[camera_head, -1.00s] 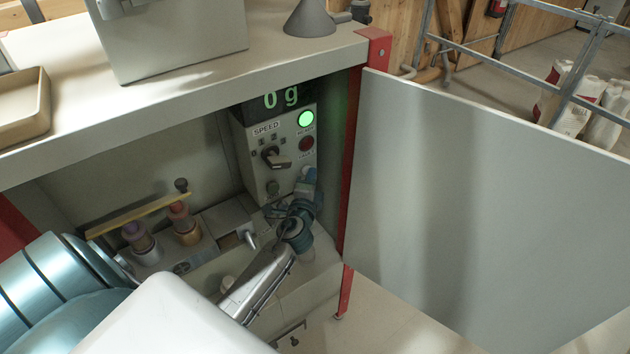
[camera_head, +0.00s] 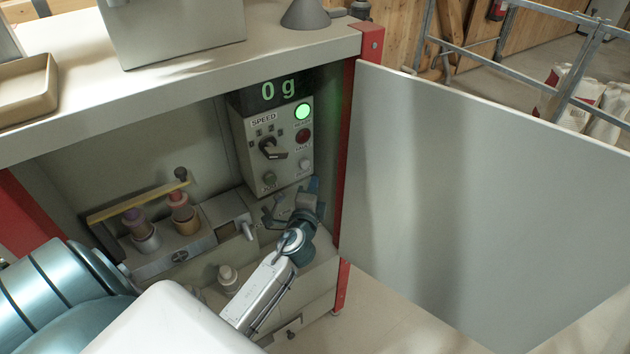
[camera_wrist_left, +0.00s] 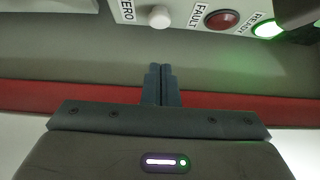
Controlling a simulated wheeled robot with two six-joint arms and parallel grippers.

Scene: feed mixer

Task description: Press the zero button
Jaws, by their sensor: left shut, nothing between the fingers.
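The zero button is a small pale round knob (camera_head: 305,164) at the lower right of the control panel (camera_head: 290,140), below the red fault light. In the left wrist view the zero button (camera_wrist_left: 159,17) stands at the top next to its "ZERO" label, straight beyond the fingers. My left gripper (camera_head: 272,208) is below the panel in the head view, and its fingers (camera_wrist_left: 160,70) are shut and empty. In the wrist view a gap shows between the fingertips and the button, so they are apart. My right gripper is out of view.
The display (camera_head: 281,89) reads "0 g", and the ready light (camera_head: 302,111) glows green. A red post (camera_head: 350,150) and an open grey door (camera_head: 480,200) border the right side. Jars (camera_head: 183,212) stand left.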

